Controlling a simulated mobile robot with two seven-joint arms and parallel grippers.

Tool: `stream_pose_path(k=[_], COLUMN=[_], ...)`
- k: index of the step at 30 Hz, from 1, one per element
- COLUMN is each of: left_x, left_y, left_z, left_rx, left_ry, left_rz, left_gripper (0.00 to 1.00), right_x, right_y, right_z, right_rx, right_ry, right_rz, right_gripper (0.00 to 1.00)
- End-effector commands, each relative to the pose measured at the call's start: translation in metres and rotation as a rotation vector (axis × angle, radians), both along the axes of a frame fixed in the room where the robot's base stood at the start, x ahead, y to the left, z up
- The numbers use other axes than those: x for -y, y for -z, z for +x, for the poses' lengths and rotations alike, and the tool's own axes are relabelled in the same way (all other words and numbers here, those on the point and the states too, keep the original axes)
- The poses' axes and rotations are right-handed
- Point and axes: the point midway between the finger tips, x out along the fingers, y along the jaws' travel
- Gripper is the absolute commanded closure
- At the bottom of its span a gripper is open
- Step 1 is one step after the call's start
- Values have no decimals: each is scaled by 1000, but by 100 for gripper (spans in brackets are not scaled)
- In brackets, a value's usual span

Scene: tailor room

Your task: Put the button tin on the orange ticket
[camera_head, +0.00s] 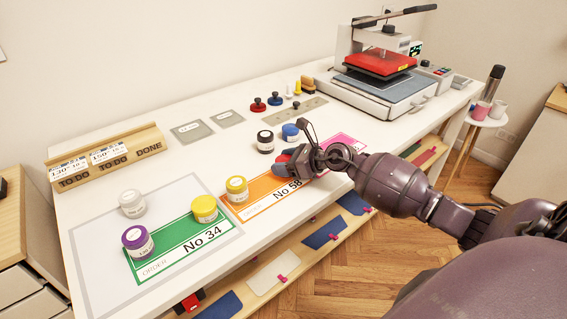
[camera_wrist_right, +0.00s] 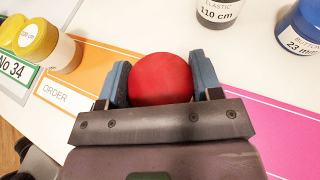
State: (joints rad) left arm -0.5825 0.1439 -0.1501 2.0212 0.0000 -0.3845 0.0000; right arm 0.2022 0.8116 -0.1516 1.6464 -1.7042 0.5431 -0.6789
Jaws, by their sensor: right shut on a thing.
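The blue tin (camera_head: 290,133) stands upright behind my right gripper, beside a dark elastic jar (camera_head: 265,142). In the right wrist view the blue tin (camera_wrist_right: 303,32) has a label that seems to begin "BUTTO", with 23 mm below. The orange ticket (camera_head: 262,188), No 58, lies near the table's front edge. A yellow-lidded jar (camera_head: 237,189) stands on its left end. My right gripper (camera_head: 284,158) is over the ticket's right part, shut on a round red object (camera_wrist_right: 161,79). Whether this object touches the ticket is hidden. My left gripper is not in view.
A green ticket (camera_head: 180,247), No 34, lies to the left with purple and yellow jars; a white jar (camera_head: 132,204) is behind. A pink ticket (camera_head: 347,144) lies to the right. A heat press (camera_head: 385,65) stands at the back right. The far middle has open table.

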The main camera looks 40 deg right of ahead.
Motion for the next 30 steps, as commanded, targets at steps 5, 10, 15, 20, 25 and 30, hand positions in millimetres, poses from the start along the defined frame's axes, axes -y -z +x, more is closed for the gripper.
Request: stream_pose_path(k=[5, 10, 15, 20, 25, 30], left_x=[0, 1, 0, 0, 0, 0], left_y=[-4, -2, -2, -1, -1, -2], left_z=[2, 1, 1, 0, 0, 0], left_rx=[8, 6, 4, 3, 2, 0], left_ry=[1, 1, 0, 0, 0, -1], left_rz=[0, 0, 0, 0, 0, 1], left_gripper=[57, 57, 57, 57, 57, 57], right_x=[0, 0, 0, 0, 0, 6], right_y=[-2, 2, 2, 2, 1, -6], right_z=[0, 0, 0, 0, 0, -8], right_rx=[2, 2, 2, 2, 2, 1], right_ry=[1, 1, 1, 1, 1, 1], right_rz=[0, -1, 0, 0, 0, -2], right_gripper=[67, 67, 23, 16, 16, 16])
